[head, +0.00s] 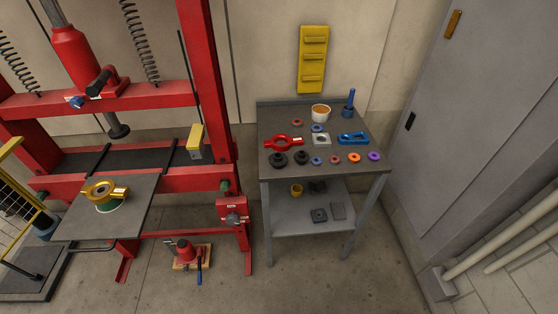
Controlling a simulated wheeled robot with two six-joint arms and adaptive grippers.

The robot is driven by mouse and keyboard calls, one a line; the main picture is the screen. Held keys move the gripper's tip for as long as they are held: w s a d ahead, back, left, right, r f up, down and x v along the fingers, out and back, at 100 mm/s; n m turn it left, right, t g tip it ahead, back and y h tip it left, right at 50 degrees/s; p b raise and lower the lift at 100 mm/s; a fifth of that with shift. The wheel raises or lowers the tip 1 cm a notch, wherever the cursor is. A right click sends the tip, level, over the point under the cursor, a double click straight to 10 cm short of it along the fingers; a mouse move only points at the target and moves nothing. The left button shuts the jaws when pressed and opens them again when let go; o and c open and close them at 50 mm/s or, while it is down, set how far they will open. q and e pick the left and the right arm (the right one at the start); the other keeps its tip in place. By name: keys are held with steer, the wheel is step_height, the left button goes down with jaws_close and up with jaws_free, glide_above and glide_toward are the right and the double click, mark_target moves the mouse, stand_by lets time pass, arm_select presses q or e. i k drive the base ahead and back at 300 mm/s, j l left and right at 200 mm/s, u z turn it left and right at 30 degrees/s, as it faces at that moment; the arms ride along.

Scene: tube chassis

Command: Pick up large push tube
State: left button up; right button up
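I cannot tell for sure which part is the large push tube. A short white cylinder with an orange-brown top (320,113) stands upright at the back of the grey cart's top (275,120). A small yellow cylindrical part (297,190) is on the cart's lower shelf (290,221). A blue part with an upright rod (348,105) stands at the back right of the top. Neither of my grippers shows in the head view.
The cart top also holds a red clamp-like part (283,143), a blue tool (353,138), dark round parts and several small coloured rings. A red press (120,180) stands left, with a gold part (103,194) on its plate. A grey door (450,110) is right. Floor before the cart is clear.

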mark_target(278, 159)
steer(key=u, duration=1.35)
steer(key=z, duration=1.5)
steer(key=j, duration=1.2)
steer(key=i+j+z, duration=0.1)
steer(key=j, duration=1.1)
